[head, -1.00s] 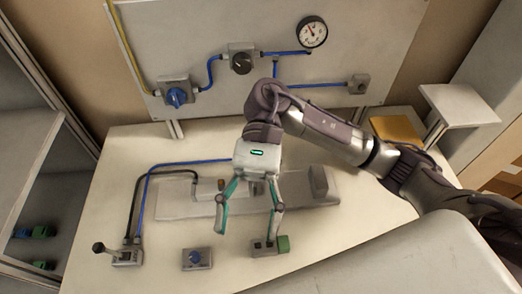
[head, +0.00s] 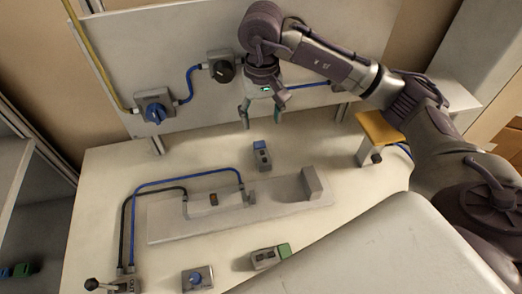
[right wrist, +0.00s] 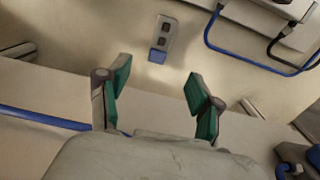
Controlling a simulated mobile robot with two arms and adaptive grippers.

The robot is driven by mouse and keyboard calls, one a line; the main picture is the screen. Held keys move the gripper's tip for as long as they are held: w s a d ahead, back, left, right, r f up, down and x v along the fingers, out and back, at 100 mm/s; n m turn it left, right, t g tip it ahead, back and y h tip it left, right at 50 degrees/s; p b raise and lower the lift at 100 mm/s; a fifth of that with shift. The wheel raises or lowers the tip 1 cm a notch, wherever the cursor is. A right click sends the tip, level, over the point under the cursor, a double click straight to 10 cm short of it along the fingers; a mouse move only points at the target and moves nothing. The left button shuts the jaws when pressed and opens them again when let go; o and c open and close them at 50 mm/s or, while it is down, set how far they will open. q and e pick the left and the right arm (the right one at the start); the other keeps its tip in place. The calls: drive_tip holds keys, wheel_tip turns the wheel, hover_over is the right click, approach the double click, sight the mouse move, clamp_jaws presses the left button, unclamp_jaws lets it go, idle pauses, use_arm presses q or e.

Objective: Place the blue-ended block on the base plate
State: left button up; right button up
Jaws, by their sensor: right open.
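The blue-ended block (head: 263,158) is a small grey block lying on the tabletop just behind the base plate, its blue end toward the back panel. It also shows in the right wrist view (right wrist: 164,37), ahead of the fingers. The base plate (head: 170,228) is a long grey plate with a clamp-like fixture at its middle and an upright grey block (head: 311,182) at its right end. My right gripper (head: 262,113) is open and empty, raised behind the block near the panel. Its green-padded fingers (right wrist: 155,88) stand wide apart in the right wrist view. My left gripper is not in view.
A green-ended block (head: 268,257) lies in front of the plate. A yellow-topped stand (head: 380,128) is at right. The upright panel (head: 120,60) borders the back.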

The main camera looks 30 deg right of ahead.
drive_tip(key=p, duration=0.2)
hover_over(262, 152)
wheel_tip(262, 152, down, 7)
drive_tip(key=shift+s+r, duration=0.15)
drive_tip(key=shift+r, duration=0.05)
drive_tip(key=shift+f, duration=0.6)
wheel_tip(262, 152, down, 4)
drive_tip(key=shift+r+p, duration=0.25)
drive_tip(key=shift+p, duration=0.75)
drive_tip(key=shift+f, duration=0.55)
clamp_jaws()
